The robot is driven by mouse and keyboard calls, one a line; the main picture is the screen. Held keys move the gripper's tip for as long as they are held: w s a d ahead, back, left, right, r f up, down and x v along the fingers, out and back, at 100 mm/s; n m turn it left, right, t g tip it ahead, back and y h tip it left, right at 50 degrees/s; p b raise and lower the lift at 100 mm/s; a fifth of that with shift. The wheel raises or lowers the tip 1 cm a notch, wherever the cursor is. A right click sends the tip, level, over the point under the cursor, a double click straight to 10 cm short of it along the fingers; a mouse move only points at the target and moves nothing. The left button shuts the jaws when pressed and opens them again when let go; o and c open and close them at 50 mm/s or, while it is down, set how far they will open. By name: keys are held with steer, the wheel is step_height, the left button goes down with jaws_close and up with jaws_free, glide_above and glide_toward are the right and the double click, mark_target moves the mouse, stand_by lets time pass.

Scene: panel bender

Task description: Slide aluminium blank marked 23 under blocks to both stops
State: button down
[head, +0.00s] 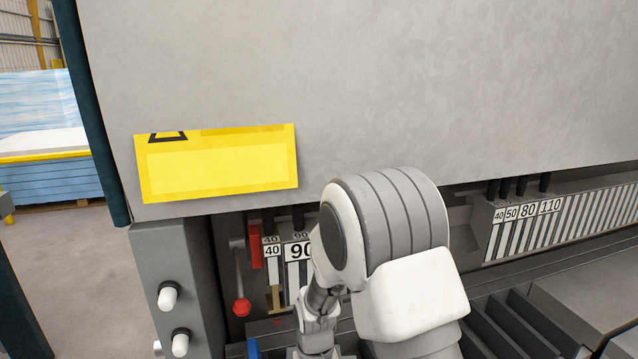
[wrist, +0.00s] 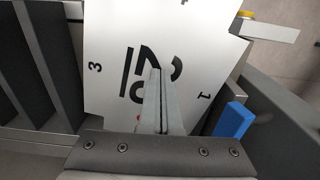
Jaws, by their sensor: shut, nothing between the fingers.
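A silver sheet-metal blank (wrist: 112,75) fills the middle of the wrist view, with large dark characters at its centre and small 3, 1 and 4 marks near its edges. My fingers cover part of the large characters, so I cannot read the full number. My gripper (wrist: 155,72) is shut and empty, with its fingers over the blank; I cannot tell whether they touch it. In the head view my arm hides the blank and the fingertips. Numbered blocks (head: 299,251), marked 40 and 90, hang below the machine's upper beam. I cannot make out the stops for sure.
A blue block (wrist: 233,121) stands right of the blank in the wrist view. Dark slatted bars (wrist: 35,60) lie to the left. A lever with a red knob (head: 241,306) hangs left of the numbered blocks. A long block row (head: 560,222) is at right.

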steer(key=shift+r+p, duration=1.45)
steer(key=shift+r, duration=1.25)
steer(key=shift+r, duration=0.1)
